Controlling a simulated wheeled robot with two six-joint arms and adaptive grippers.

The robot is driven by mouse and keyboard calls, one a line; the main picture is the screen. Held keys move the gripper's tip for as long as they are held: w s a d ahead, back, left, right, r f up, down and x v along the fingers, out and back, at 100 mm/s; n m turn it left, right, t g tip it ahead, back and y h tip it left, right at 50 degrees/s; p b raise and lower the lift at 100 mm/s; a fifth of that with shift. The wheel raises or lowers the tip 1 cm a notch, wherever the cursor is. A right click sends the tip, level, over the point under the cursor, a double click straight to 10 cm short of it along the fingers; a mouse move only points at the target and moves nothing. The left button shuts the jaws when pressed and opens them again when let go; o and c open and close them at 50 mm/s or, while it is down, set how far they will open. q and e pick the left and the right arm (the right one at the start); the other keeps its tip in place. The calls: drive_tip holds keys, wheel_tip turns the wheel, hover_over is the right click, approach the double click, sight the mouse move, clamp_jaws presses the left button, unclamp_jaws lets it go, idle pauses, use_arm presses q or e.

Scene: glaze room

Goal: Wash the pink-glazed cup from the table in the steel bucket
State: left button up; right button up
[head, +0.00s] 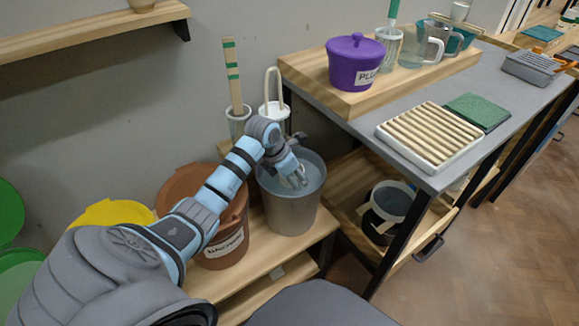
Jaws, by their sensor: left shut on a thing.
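The grey steel bucket (290,214) stands on a low wooden bench and holds bluish water. My left arm reaches down over its rim, and my left gripper (299,181) is inside the mouth at the water. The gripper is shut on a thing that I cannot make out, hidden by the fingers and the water. I see no pink-glazed cup on the visible part of the table (367,128). My right gripper is not in view.
A brown bucket (225,243) stands left of the steel bucket. A white holder (274,113) and a jar with a striped stick (236,122) stand behind. The table holds a purple lidded pot (355,65) and a slatted rack (428,138). Free floor lies at right.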

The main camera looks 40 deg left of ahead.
use_arm(q)
drive_tip(key=shift+s+a+r+p, duration=0.1)
drive_tip(key=shift+s+a+p, duration=0.05)
drive_tip(key=shift+s+p, duration=0.25)
drive_tip(key=shift+s+a+p, duration=0.2)
drive_tip(key=shift+s+p, duration=0.15)
drive_tip(key=shift+s, duration=0.25)
drive_tip(key=shift+w, duration=0.1)
drive_tip(key=shift+w+d, duration=0.1)
drive_tip(key=shift+w, duration=0.05)
drive_tip(key=shift+w+d+b, duration=0.25)
drive_tip(key=shift+w+b, duration=0.4)
drive_tip(key=shift+w, duration=0.15)
drive_tip(key=shift+s, duration=0.1)
